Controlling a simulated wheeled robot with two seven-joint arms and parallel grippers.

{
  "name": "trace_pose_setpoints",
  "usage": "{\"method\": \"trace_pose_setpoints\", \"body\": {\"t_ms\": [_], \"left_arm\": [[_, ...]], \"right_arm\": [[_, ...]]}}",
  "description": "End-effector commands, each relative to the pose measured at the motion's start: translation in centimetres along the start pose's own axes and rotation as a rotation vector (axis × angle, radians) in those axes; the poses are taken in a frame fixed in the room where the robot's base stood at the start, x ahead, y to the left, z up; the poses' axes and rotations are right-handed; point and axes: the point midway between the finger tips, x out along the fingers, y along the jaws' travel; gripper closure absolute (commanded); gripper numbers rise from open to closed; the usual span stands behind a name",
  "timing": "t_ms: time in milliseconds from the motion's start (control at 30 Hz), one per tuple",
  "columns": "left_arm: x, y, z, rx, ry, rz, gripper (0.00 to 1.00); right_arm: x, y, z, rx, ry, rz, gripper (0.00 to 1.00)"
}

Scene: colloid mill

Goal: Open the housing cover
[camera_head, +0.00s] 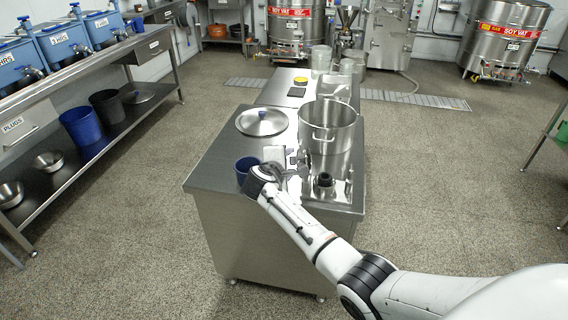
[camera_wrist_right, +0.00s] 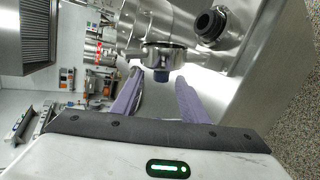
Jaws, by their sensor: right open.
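The steel mill (camera_head: 335,170) stands at the front right of the steel counter, with a dark round cap (camera_head: 323,180) on it. Which part is the housing cover is hard to tell. My right gripper (camera_head: 286,172) is beside the mill on its left. My left gripper is not in view.
A large steel pot (camera_head: 328,125) stands close behind the mill. A shelf bench (camera_head: 120,80) runs along the left wall. The floor around the counter is clear.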

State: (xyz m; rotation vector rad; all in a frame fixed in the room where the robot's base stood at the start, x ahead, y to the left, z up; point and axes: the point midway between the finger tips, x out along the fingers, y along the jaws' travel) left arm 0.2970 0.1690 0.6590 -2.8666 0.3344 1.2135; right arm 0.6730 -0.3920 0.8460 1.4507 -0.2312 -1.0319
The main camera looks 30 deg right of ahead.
Motion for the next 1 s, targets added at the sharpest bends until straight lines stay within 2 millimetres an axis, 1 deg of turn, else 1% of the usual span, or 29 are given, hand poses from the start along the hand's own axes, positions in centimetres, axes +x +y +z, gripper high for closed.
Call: {"method": "trace_pose_setpoints", "body": {"t_ms": [33,200,300,400,533,1000], "left_arm": [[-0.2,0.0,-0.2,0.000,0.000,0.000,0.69],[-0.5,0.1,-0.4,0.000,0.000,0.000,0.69],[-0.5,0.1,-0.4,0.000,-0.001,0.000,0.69],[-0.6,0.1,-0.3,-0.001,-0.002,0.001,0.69],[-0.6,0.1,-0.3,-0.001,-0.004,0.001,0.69],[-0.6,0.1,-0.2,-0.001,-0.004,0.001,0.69]], "right_arm": [[-1.1,0.1,-0.1,0.000,0.003,0.000,0.60],[-4.1,0.0,0.0,0.002,0.003,-0.001,0.60],[-5.4,0.0,0.0,0.000,0.001,0.000,0.60],[-6.2,0.0,0.0,0.000,0.001,0.001,0.60],[-6.6,0.0,0.0,0.000,0.000,0.000,0.60],[-6.5,-0.1,0.0,0.000,0.001,-0.001,0.60]]}}
